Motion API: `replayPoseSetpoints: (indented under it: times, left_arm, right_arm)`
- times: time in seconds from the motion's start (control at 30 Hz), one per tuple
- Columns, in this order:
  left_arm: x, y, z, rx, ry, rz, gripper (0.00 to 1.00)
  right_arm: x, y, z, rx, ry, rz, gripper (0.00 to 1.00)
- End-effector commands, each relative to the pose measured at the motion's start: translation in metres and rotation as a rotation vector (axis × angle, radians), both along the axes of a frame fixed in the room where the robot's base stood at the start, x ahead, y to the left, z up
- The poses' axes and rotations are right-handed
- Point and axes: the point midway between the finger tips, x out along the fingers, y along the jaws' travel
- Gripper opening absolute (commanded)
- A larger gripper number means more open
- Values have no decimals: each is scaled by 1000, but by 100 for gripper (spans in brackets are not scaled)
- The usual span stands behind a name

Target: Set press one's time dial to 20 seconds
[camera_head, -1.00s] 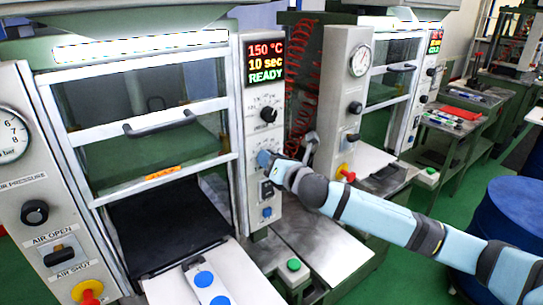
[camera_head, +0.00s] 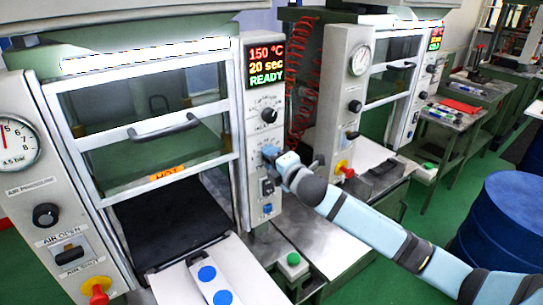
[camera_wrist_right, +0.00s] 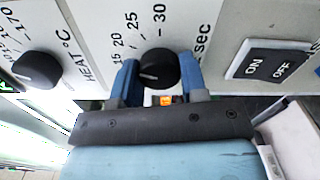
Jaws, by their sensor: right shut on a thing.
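Press one (camera_head: 57,110) stands at the left with its display (camera_head: 266,65) reading 150 °C, 20 sec, READY. In the right wrist view the black time dial (camera_wrist_right: 157,70) sits between the two blue fingers of my right gripper (camera_wrist_right: 160,82), which is shut on it. The scale around it shows 15, 20, 25 and 30 sec. In the head view my right gripper (camera_head: 272,154) is at the control panel below the heat dial (camera_head: 268,115) and hides the time dial. The heat dial also shows in the wrist view (camera_wrist_right: 37,70). My left gripper is not in view.
An ON/OFF switch (camera_wrist_right: 272,60) is right of the time dial in the wrist view. The press door with its handle (camera_head: 165,128) is at the left. A second press (camera_head: 340,95) stands behind my right arm. A blue drum (camera_head: 505,225) is at the right.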

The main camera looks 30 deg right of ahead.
Motion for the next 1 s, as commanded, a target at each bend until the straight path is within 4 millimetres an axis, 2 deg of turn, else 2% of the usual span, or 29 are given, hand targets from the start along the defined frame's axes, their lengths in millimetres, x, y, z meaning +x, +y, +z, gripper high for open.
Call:
replayPoseSetpoints:
  times: [0.4, 0.93, 0.97, 1.0]
  left_arm:
    - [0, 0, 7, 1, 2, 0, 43]
    - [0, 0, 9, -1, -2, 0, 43]
    - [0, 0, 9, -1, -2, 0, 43]
    - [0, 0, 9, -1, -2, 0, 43]
  right_arm:
    - [0, 0, 2, 170, 23, -1, 16]
    - [0, 0, 1, 188, 25, -1, 16]
    - [0, 0, 1, 188, 25, -1, 47]
    - [0, 0, 1, 188, 25, -1, 56]
